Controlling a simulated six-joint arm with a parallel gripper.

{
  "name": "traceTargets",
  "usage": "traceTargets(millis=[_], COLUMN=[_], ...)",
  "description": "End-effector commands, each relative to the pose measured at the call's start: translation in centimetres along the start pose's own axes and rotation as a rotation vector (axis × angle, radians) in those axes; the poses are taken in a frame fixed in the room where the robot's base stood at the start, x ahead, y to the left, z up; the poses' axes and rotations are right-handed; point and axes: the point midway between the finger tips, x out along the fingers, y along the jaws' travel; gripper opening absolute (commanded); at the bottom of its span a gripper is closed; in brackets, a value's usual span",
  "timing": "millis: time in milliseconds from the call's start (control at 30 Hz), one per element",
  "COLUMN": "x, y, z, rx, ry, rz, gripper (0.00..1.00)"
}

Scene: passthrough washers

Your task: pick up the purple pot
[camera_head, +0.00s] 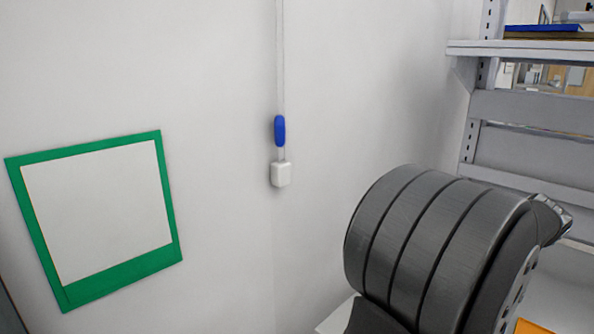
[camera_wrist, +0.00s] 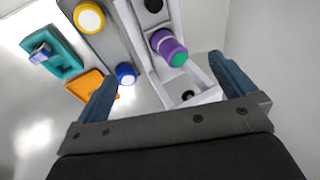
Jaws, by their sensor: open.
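The purple pot (camera_wrist: 165,45) is in the wrist view, a short purple cylinder with a pale band and a green end. It lies tilted in or against a white channel-like holder (camera_wrist: 205,97); its exact contact is unclear. My gripper (camera_wrist: 162,70) is open, its two blue fingers spread wide on either side of the view. The pot appears between and beyond the fingertips, apart from both. Nothing is held. The pot and my gripper's fingers do not show in the head view.
In the wrist view, a blue cap-like item (camera_wrist: 125,73), an orange piece (camera_wrist: 84,84), a yellow-rimmed round item (camera_wrist: 88,18) and a teal tray (camera_wrist: 66,58) lie left of the pot. The head view shows a wall with a green frame (camera_head: 120,285) and a shelf rack (camera_head: 520,105).

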Motion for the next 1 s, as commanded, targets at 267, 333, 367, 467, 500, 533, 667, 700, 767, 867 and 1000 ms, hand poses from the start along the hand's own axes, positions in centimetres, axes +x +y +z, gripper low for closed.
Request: traceTargets(millis=[267, 333, 367, 467, 500, 533, 667, 700, 767, 867, 1000], x=[0.0, 0.0, 0.0, 0.2, 0.3, 0.5, 1.2, 1.4, 1.5, 1.4, 1.3], y=[0.0, 0.0, 0.0, -0.3, -0.7, -1.1, -3.2, -4.0, -5.0, -6.7, -8.2], z=[0.0, 0.0, 0.0, 0.1, 0.2, 0.3, 0.6, 0.7, 0.7, 0.6, 0.5], rx=[0.000, 0.000, 0.000, 0.005, 0.010, 0.015, 0.053, 0.065, 0.082, 0.102, 0.119], ry=[0.001, 0.001, 0.001, -0.001, -0.002, -0.002, 0.025, 0.042, 0.078, 0.144, 0.212], rz=[0.000, 0.001, 0.001, 0.016, 0.036, 0.056, 0.184, 0.227, 0.284, 0.353, 0.401], gripper=[0.74, 0.74, 0.74, 0.74, 0.74, 0.74, 0.74, 0.74, 0.74, 0.74, 0.74])
